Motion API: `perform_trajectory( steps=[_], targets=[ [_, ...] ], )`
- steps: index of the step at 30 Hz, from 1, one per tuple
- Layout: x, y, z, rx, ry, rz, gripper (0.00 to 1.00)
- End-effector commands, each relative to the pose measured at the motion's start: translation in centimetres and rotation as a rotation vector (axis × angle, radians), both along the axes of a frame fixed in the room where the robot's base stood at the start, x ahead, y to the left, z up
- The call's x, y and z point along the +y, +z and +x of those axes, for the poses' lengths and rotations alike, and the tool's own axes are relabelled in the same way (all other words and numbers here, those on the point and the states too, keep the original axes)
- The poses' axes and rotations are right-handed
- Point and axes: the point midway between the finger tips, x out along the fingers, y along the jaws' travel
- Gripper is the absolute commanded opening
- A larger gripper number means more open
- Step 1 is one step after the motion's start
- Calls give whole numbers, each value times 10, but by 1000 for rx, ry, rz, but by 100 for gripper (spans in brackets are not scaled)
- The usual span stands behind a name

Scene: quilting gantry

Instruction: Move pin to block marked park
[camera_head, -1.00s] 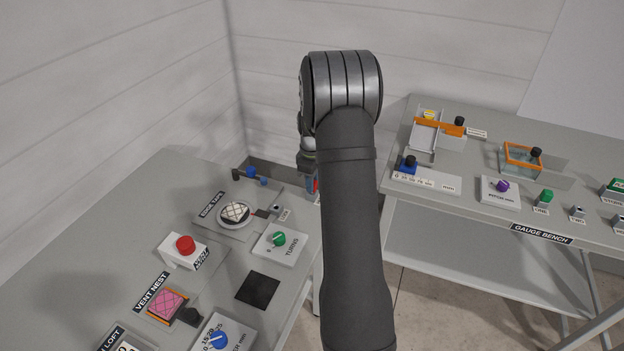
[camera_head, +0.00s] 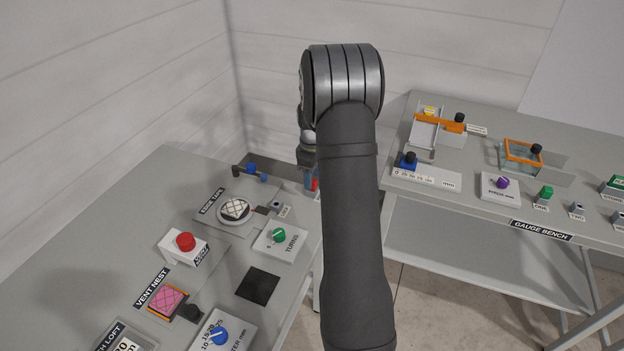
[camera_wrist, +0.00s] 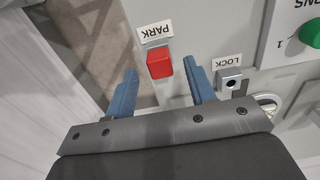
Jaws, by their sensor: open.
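The pin's red grip (camera_wrist: 159,63) shows in the wrist view right beside the white PARK label (camera_wrist: 155,33). The park block itself is hidden beneath the red grip, so I cannot see how deep the pin sits. My gripper (camera_wrist: 162,70) is open, with one blue finger on each side of the red grip and visible gaps between. In the head view the gripper (camera_head: 310,179) is partly behind my arm, with a bit of red beside it. The block marked LOCK (camera_wrist: 230,84) has a dark, empty hole; it also shows in the head view (camera_head: 275,206).
A round plate with a quilted pad (camera_head: 234,211) is left of the lock block. A blue-knobbed clamp (camera_head: 251,168) stands behind it. The TURNS dial (camera_head: 279,236) is nearer. The gauge bench (camera_head: 480,240) stands to the right across a gap.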

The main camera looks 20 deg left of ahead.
Motion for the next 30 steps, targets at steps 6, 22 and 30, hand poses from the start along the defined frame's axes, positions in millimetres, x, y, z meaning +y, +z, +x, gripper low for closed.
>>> perform_trajectory(
  steps=[6,22,30],
  targets=[
    [1,53,1,-5,0,3,50],
    [0,150,0,-1,0,1,50],
    [0,155,0,0,0,0,50]
  ],
)
